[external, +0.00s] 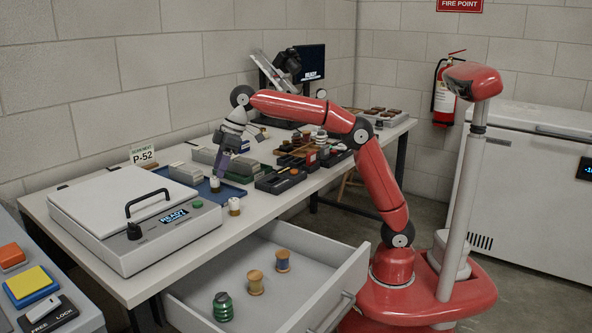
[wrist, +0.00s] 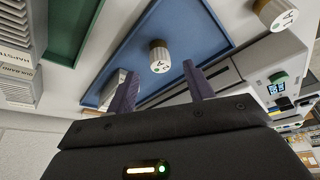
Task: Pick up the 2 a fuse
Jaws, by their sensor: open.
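One small white-and-tan fuse (wrist: 160,57) stands on the blue tray (wrist: 205,22); it also shows in the external view (external: 215,184). A second similar fuse (wrist: 276,13) stands on the white table just off the tray, also seen in the external view (external: 234,206). Both have printed white tops, but the markings are too small to read surely. My gripper (wrist: 159,71) is open and empty. Its two dark purple fingers are apart, with the tray fuse between and beyond their tips in the wrist view. In the external view my gripper (external: 221,168) points down above the tray fuse.
A white lidded device (external: 120,215) with a black handle stands left of the tray. Dark organisers (external: 280,180) and grey-green boxes stand to the right and behind. An open drawer (external: 300,300) below holds several spools. Bare table lies around the second fuse.

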